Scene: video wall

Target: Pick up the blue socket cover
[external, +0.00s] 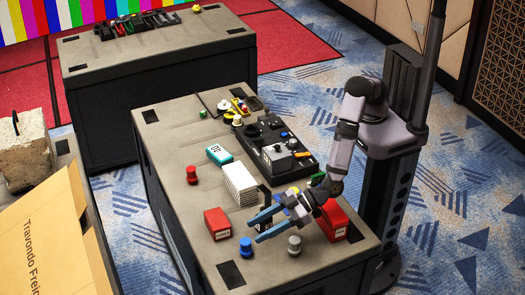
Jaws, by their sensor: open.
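The blue socket cover (246,247) stands upright on the near part of the table top in the external view. My gripper (254,230) reaches in from the right with its two long blue-grey fingers spread apart and nothing between them. The fingertips are close to the blue cover, just above and to the right of it in the picture. I cannot tell their exact height over the table or whether they touch the cover. A similar red cover (192,175) stands farther back on the left, and a grey one (294,245) stands to the right of the blue one.
A red box (217,223) stands left of the fingers, and another red box (332,229) lies below my wrist. A white stack (239,183), a teal box (219,154) and a black equipment tray (278,148) fill the middle. The table (300,279) is bare along its near edge.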

